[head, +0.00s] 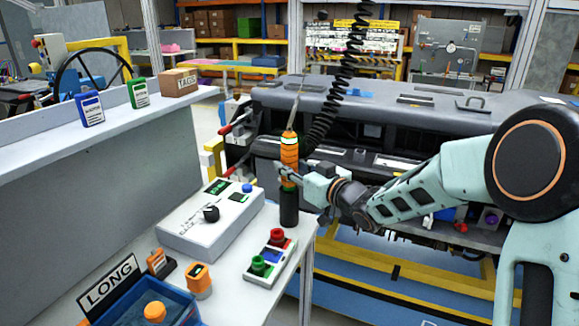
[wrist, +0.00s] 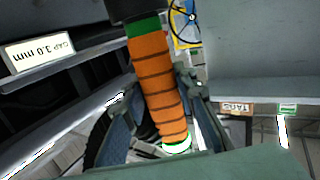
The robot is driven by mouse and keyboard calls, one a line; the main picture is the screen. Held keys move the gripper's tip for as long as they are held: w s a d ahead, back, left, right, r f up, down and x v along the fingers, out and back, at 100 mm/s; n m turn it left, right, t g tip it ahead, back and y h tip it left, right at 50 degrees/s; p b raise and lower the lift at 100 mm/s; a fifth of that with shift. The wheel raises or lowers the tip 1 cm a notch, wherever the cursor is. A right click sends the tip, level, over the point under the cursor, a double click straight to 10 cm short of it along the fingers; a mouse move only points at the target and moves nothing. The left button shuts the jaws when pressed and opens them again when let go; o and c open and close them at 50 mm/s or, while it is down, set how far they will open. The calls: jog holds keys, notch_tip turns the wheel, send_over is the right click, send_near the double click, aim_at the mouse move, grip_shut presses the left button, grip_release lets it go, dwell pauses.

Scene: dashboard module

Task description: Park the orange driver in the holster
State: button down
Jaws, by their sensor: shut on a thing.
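The orange driver (head: 290,155) stands nearly upright near the right edge of the white table, with a pale ring near its top. My gripper (head: 287,176) comes from the right and is shut on its orange body. A black cylinder, which looks like the holster (head: 289,208), is directly below the driver. In the wrist view the ribbed orange driver (wrist: 157,85) passes between my fingers (wrist: 155,120). Its green-banded end meets the wider black holster (wrist: 138,9) at the top of that picture. I cannot tell how deep the driver sits in it.
A coiled black cord (head: 335,85) hangs behind the driver. A white control box (head: 210,217) and a coloured button panel (head: 268,260) are to the left on the table. The grey dashboard module (head: 400,130) is behind my arm. A blue bin (head: 180,305) stands front left.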

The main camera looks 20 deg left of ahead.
jog(key=shift+f, duration=0.15)
jog(key=c, duration=1.5)
grip_release()
